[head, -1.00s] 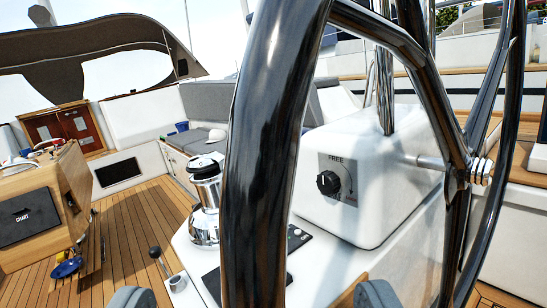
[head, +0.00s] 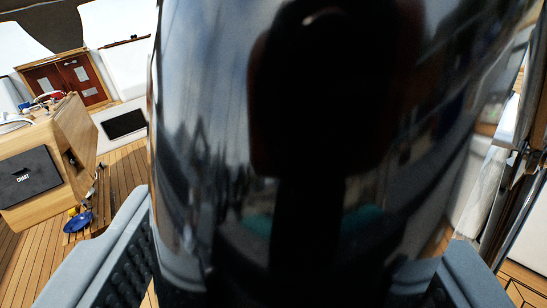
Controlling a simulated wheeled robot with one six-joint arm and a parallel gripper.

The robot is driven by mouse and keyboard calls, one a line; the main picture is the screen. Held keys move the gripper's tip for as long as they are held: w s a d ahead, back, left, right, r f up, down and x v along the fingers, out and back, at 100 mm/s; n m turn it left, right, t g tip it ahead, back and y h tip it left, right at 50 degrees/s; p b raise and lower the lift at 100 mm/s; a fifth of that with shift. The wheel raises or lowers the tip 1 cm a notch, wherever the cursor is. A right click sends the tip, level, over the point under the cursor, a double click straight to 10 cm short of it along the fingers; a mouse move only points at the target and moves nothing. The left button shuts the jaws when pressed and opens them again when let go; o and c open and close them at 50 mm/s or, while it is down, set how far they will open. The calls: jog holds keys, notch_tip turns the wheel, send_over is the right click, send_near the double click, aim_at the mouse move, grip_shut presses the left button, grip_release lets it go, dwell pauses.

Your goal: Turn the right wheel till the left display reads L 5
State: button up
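The dark, glossy rim of a wheel (head: 330,130) fills the middle of the head view, very close and blurred. I take it for the right wheel. My gripper (head: 300,225) has its two grey fingers on either side of this rim, low left and low right in the picture. The fingers stand wide apart, and the dark ribbed pad of the left one faces the rim. I cannot tell whether either pad touches it. The rim hides the inner part of the fingers. The left display is not in view.
A wooden chart table (head: 80,140) with a dark panel marked CHART (head: 28,177) stands at the left. Red-brown companionway doors (head: 78,80) are behind it. A blue object (head: 78,221) is low beside the table. The teak floor (head: 45,260) is open there. Metal parts (head: 505,175) stand at the right.

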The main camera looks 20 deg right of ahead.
jog(key=shift+w+d, duration=0.3)
jog(key=shift+w, duration=0.3)
jog(key=c, duration=1.3)
jog(key=a+f+n, duration=0.1)
jog(key=f, duration=0.5)
jog(key=a+f+n+t, duration=0.1)
jog(key=f, duration=0.6)
jog(key=a+f+n+t, duration=0.1)
jog(key=a+f, duration=0.1)
jog(key=f, duration=0.4)
jog(key=shift+s+a+f+n, duration=0.1)
jog(key=shift+s+f+n, duration=0.1)
jog(key=shift+f+n, duration=0.1)
jog(key=f+n, duration=0.1)
jog(key=f, duration=0.5)
jog(key=d+f+n+t, duration=0.1)
jog(key=f+n, duration=0.1)
jog(key=f, duration=0.5)
jog(key=d+f+n+t, duration=0.1)
jog(key=f, duration=0.5)
jog(key=shift+w+d+f, duration=0.1)
jog(key=shift+f, duration=0.05)
jog(key=shift+d+f+n+t, duration=0.2)
jog(key=shift+f+n+t, duration=0.2)
jog(key=shift+f, duration=0.4)
